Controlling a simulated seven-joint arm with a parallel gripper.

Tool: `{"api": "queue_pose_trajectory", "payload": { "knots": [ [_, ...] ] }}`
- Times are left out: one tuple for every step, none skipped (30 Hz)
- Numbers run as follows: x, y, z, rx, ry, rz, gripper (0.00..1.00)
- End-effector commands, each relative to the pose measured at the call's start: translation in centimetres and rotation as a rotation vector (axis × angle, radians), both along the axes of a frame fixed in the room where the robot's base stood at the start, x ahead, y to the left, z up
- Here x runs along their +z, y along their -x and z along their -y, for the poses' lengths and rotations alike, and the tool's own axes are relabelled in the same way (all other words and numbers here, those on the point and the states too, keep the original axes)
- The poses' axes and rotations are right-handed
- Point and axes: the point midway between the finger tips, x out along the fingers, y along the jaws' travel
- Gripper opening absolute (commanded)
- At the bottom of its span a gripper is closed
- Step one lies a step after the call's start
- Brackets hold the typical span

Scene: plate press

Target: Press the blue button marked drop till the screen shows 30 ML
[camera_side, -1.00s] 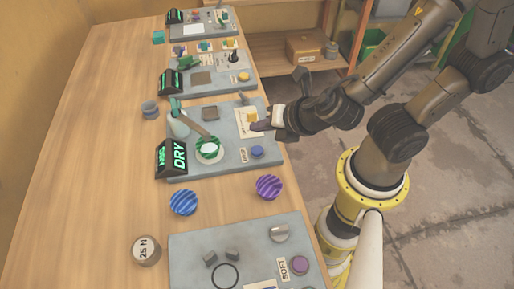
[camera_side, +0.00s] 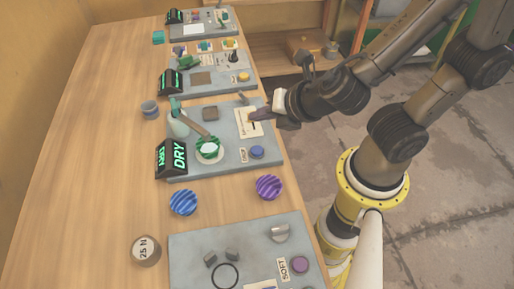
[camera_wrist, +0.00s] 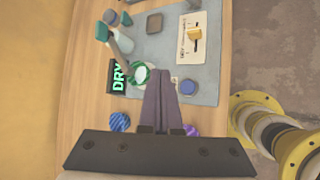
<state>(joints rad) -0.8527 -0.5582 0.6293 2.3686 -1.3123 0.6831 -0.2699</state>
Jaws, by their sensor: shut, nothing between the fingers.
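The blue button (camera_side: 257,152) sits at the near right corner of a grey panel (camera_side: 225,157), beside a small label (camera_side: 243,155) too blurred to read surely. It also shows in the wrist view (camera_wrist: 187,86). The black screen (camera_side: 172,157) reads DRY in green; it also shows in the wrist view (camera_wrist: 117,77). My gripper (camera_side: 257,114) is shut and empty, over the white card side of the panel, apart from the button. In the wrist view its fingertips (camera_wrist: 160,75) appear left of the button.
A white card (camera_side: 249,124) lies on the panel, with a yellow piece (camera_wrist: 194,38) on it. Other panels stand in front and behind.

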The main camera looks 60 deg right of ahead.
Motion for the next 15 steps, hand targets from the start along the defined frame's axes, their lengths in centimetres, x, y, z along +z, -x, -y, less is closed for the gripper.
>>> {"api": "queue_pose_trajectory", "payload": {
  "knots": [
    [-0.3,0.0,0.0,0.002,0.002,0.0,0.0],
    [-0.6,0.0,0.0,0.0,0.002,0.0,0.0],
    [-1.0,0.0,0.0,0.001,0.003,-0.001,0.0],
    [-1.4,0.0,0.0,0.001,0.003,-0.001,0.0],
    [-1.7,0.0,0.0,0.001,0.004,-0.001,0.0],
    [-2.3,0.0,0.1,0.001,0.005,-0.002,0.0],
    [-2.7,0.1,0.1,0.002,0.005,-0.003,0.0],
    [-3.1,0.1,0.0,0.002,0.003,-0.003,0.0],
    [-3.6,0.0,0.0,0.002,0.003,-0.001,0.0],
    [-4.0,0.0,0.0,0.002,0.004,-0.002,0.0],
    [-4.4,0.0,0.0,0.002,0.004,-0.002,0.0],
    [-5.0,0.0,0.0,0.001,0.003,-0.002,0.0],
    [-5.4,0.0,0.0,0.002,0.003,-0.003,0.0],
    [-5.8,0.1,0.0,0.002,0.002,-0.003,0.0],
    [-6.2,0.0,0.0,0.002,0.002,-0.003,0.0]
  ]
}}
